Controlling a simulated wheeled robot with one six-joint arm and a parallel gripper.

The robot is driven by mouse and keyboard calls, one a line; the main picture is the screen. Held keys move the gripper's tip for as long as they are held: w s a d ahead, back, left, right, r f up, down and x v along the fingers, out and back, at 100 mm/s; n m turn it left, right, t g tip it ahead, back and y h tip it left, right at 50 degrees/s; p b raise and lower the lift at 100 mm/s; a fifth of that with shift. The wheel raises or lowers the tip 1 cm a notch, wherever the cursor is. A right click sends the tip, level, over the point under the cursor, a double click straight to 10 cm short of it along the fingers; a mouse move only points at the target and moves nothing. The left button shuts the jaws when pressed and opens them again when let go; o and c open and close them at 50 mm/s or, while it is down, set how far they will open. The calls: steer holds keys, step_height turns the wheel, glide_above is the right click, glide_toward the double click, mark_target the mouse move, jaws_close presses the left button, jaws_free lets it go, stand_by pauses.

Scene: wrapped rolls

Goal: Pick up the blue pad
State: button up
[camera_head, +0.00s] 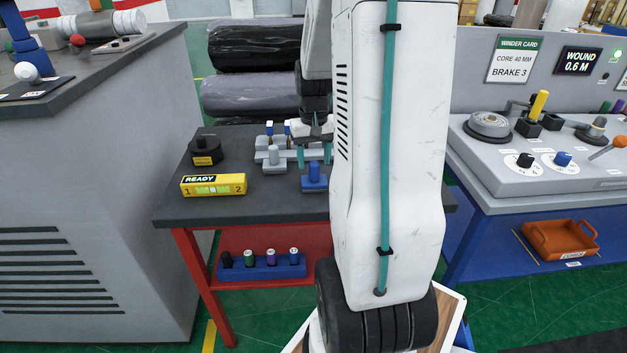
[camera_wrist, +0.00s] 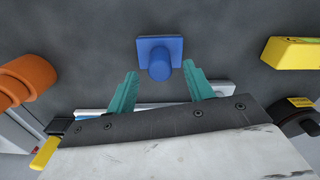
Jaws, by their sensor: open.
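The blue pad (camera_head: 314,180) has a square base with a round knob on top and stands on the dark tabletop (camera_head: 270,209). In the wrist view the blue pad (camera_wrist: 160,56) lies just beyond the fingertips, roughly centred between them. My gripper (camera_head: 314,155) has teal fingers pointing down, above and slightly behind the pad. My arm hides the right part of the table.
A grey fixture (camera_head: 272,156) stands left of my gripper. An orange object (camera_wrist: 28,80) shows at the wrist view's left. Bare tabletop surrounds the pad's near side.

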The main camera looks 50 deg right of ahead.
steer(key=shift+a+f, duration=0.1)
steer(key=shift+f, duration=1.9)
steer(key=c, duration=1.1)
steer(key=shift+r, duration=0.15)
step_height(320, 180, up, 4)
steer(key=shift+s+f, duration=0.1)
steer(key=shift+f, duration=0.05)
steer(key=s+a+r, duration=0.1)
steer(key=s+a, duration=0.3)
steer(key=s, duration=1.1)
steer(key=shift+s+a, duration=0.15)
steer(key=shift+s, duration=0.05)
